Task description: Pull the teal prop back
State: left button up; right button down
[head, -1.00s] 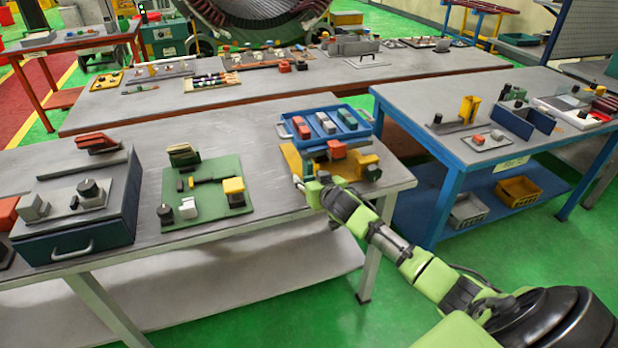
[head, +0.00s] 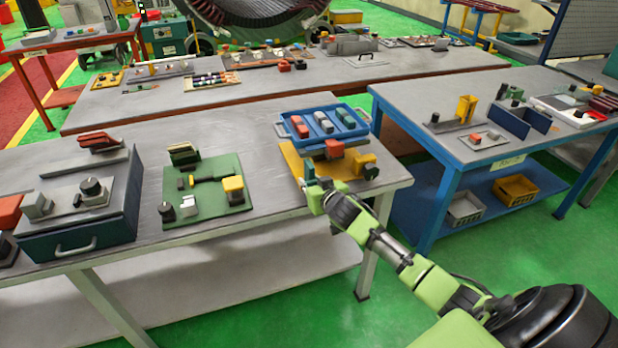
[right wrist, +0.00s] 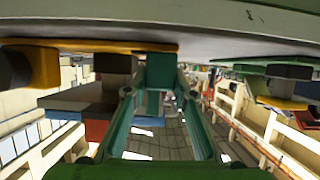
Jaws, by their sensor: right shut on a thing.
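My right gripper (head: 312,186) is at the near edge of the yellow board (head: 292,164), on the front table. In the right wrist view, its green fingers (right wrist: 158,92) close on a small teal block, the teal prop (right wrist: 160,70). The prop also shows as a teal bit (head: 309,169) above the gripper in the head view, with its lower part hidden. A red block (head: 334,148) and a yellow block (head: 364,162) with a dark knob stand on the board behind and to the right of the gripper. My left gripper is out of view.
A blue tray (head: 284,131) with several coloured blocks sits just behind the board. A green board (head: 215,170) with parts and a dark blue drawer box (head: 112,228) are further left. A blue table (head: 440,150) stands right, across a green floor gap.

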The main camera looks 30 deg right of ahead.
jog(key=shift+s+a, duration=0.15)
jog(key=shift+s, duration=0.5)
jog(key=c, duration=1.7)
grip_release()
jog(key=shift+s, duration=0.15)
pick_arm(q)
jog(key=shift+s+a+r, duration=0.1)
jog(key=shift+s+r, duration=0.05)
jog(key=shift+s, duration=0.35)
pick_arm(e)
jog(key=v, duration=1.1)
jog(key=shift+s+a+r, duration=0.1)
jog(key=shift+s+r, duration=0.05)
jog(key=shift+s, duration=0.1)
